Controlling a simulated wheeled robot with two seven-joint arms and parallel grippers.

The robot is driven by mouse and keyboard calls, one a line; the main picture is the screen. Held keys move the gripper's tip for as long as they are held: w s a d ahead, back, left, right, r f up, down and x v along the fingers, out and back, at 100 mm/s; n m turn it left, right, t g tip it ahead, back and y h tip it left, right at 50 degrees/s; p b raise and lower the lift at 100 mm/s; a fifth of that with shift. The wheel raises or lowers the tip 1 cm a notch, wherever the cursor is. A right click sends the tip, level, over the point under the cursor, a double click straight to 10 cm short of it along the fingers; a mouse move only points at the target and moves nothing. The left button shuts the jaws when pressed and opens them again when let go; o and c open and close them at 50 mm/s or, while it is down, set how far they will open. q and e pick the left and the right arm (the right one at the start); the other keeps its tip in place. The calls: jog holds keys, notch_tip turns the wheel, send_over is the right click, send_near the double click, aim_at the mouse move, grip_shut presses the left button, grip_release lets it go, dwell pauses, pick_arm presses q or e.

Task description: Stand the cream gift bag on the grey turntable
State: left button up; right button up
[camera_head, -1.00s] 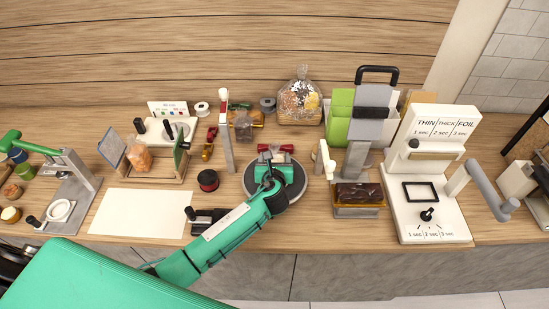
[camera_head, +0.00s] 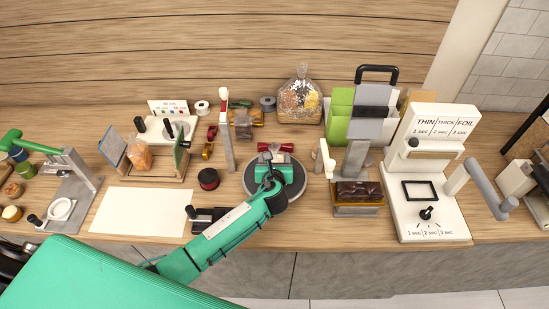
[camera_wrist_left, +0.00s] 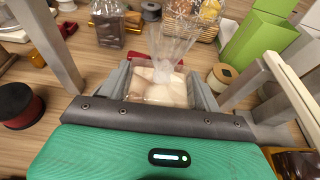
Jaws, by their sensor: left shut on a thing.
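The cream gift bag (camera_wrist_left: 157,88), a clear bag with cream-coloured contents and a gathered clear top, sits between the fingers of my left gripper (camera_wrist_left: 160,80) in the left wrist view. The left gripper (camera_head: 275,162) is shut on it. In the head view the gripper is over the grey turntable (camera_head: 251,182), a round disc near the front middle of the table. My gripper hides most of the bag there, and I cannot tell whether its base touches the disc. My right gripper is not in view.
A red piece (camera_head: 286,147) shows just beyond the gripper. A dark red spool (camera_head: 208,179) stands left of the turntable, a brown-filled tray (camera_head: 357,211) and white sealer (camera_head: 432,215) to the right. A filled clear bag (camera_head: 299,98) stands behind. A white sheet (camera_head: 138,212) lies left.

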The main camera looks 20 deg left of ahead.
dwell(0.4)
pick_arm(q)
jog(key=o, duration=1.3)
jog(key=shift+f, duration=0.1)
jog(key=shift+c, duration=0.2)
jog(key=shift+s, duration=0.1)
jog(key=b+v, duration=0.3)
jog(key=v, duration=1)
jog(key=shift+s+b, duration=0.3)
jog(key=shift+b, duration=0.05)
jog(key=shift+d, duration=0.1)
